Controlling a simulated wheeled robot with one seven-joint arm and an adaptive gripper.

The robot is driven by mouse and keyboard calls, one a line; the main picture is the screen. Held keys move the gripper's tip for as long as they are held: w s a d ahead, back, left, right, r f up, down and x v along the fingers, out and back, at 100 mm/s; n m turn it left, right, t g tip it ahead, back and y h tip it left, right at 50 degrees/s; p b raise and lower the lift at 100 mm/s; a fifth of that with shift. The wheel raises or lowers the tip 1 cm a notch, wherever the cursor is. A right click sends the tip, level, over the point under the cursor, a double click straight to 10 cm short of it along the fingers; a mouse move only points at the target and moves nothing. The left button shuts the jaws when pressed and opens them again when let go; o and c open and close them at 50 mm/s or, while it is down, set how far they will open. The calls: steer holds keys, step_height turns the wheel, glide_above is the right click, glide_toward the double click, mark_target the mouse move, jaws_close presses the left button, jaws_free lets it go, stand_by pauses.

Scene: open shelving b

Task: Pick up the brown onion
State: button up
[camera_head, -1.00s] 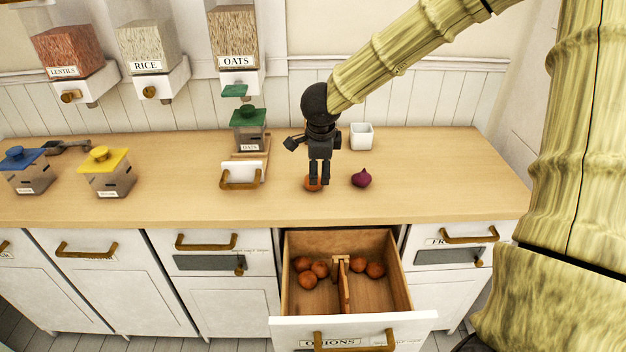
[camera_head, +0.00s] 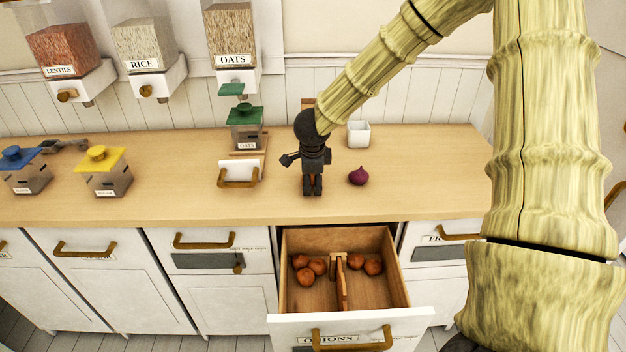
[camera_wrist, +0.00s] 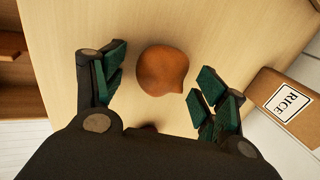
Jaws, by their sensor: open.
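My gripper (camera_head: 312,190) points down over the counter, left of the purple onion (camera_head: 358,176). In the wrist view my gripper (camera_wrist: 157,88) is open, with green-padded fingers apart. The brown onion (camera_wrist: 163,70) lies on the wooden counter and shows in the gap between the fingers, slightly beyond their tips in the picture. No contact with the fingers shows. In the head view the brown onion is hidden behind my gripper. A small dark reddish thing (camera_wrist: 148,128) shows partly at the palm's edge in the wrist view; I cannot tell what it is.
An open drawer (camera_head: 405,290) labelled ONIONS holds several brown onions below the counter (camera_head: 410,195). A white cup (camera_head: 358,134) stands behind the purple onion. The counter's right end is clear.

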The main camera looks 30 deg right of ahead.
steer(key=shift+w+a+f, duration=0.15)
steer(key=shift+w, duration=0.05)
steer(key=shift+c, duration=0.4)
steer(key=shift+s, duration=0.15)
steer(key=c, duration=1.1)
steer(key=shift+o, duration=0.2)
